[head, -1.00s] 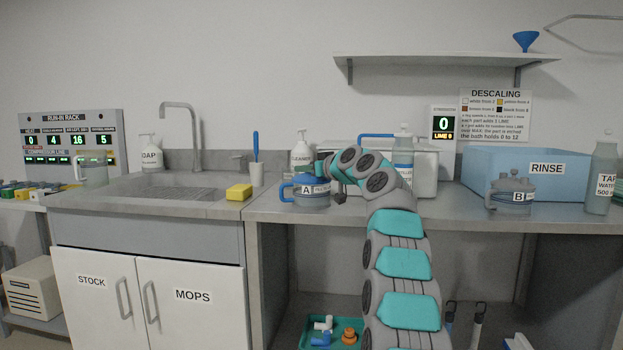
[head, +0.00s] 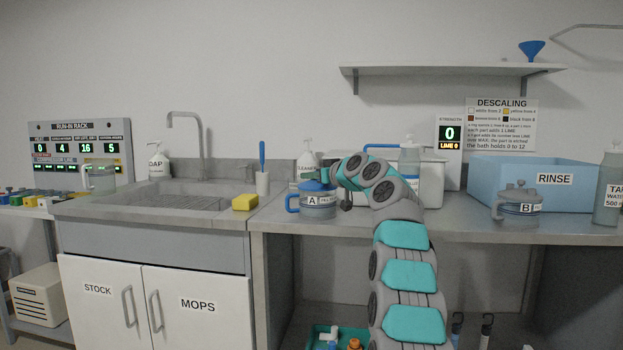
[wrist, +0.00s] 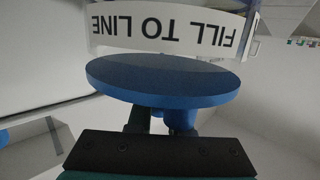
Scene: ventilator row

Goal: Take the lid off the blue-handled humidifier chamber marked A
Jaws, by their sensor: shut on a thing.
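The chamber's band reading FILL TO LINE (wrist: 165,25) shows just beyond the lid. I cannot tell whether a gap separates them.
Chamber B (head: 518,206) and a blue RINSE basin (head: 565,185) stand to the right. A cleaner bottle (head: 307,162) and a white bath box (head: 432,185) are behind the arm. A yellow sponge (head: 245,202) and brush cup (head: 262,184) lie left.

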